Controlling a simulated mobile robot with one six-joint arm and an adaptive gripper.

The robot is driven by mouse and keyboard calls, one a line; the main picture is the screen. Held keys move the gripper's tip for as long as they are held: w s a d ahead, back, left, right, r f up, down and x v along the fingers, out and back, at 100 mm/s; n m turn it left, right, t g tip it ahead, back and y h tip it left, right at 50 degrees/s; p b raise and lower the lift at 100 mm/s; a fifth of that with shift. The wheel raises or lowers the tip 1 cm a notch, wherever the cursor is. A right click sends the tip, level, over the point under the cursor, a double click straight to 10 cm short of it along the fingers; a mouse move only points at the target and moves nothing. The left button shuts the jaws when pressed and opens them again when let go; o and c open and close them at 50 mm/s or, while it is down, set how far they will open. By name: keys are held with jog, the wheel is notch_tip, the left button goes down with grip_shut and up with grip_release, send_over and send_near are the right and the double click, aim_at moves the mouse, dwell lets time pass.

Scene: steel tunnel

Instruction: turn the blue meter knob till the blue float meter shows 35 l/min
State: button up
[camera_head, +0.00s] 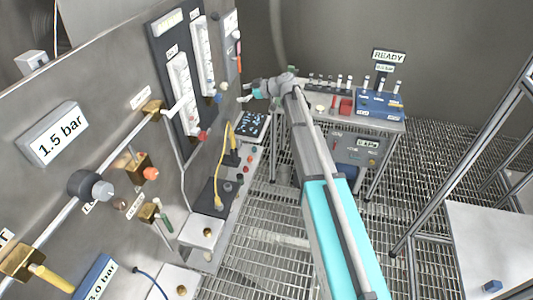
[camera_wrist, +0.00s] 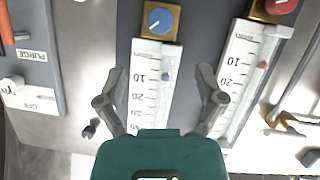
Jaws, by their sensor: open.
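The blue meter knob (camera_wrist: 160,20) sits in a brass-coloured square block at the top of the wrist view, which shows the panel upside down. The blue float meter (camera_wrist: 152,105) is a white scale below it in that view. Its blue float (camera_wrist: 166,77) is level with about the 10 mark. My gripper (camera_wrist: 160,74) is open and empty. Its fingers lie either side of the scale in the picture, with the tips short of the knob. In the head view my gripper (camera_head: 250,92) is close to the panel, near the blue knob (camera_head: 218,98).
A second meter with a red float (camera_wrist: 262,65) and red knob (camera_wrist: 282,5) stands beside the blue one. A grey PURGE panel (camera_wrist: 35,65) is at the left. In the head view, pipes and valves line the panel, and a bench (camera_head: 390,124) stands beyond my arm.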

jog(key=s+d+f+m+g+h+b, duration=0.1)
jog(key=s+d+f+m+h+b, duration=0.2)
jog(key=s+f, duration=0.5)
jog(key=s+d+f+m+g+h+b, duration=0.2)
jog(key=s+d+f+m+b, duration=0.1)
jog(key=s+f, duration=0.5)
jog(key=s+d+b, duration=0.1)
jog(key=s+b, duration=0.1)
jog(key=shift+s+f+m+h+b, duration=0.15)
jog(key=shift+s+m+h+b, duration=0.05)
jog(key=shift+m+h+b, duration=0.2)
jog(key=s+d+f+m+g+h, duration=0.1)
jog(key=s+d+f+m+h, duration=0.1)
jog(key=s, duration=0.7)
jog(key=s+d+f+m+g+h, duration=0.1)
jog(key=s+d+f+m+h, duration=0.1)
jog(key=s+d+m+h, duration=0.2)
jog(key=s+d+m, duration=0.2)
jog(key=s+d, duration=0.2)
jog(key=s, duration=0.1)
jog(key=shift+s+d+f+m+g+h+b, duration=0.2)
jog(key=shift+s+d+m+g+h+b, duration=0.1)
jog(key=shift+s+m+g+b, duration=0.1)
jog(key=shift+w+a, duration=0.1)
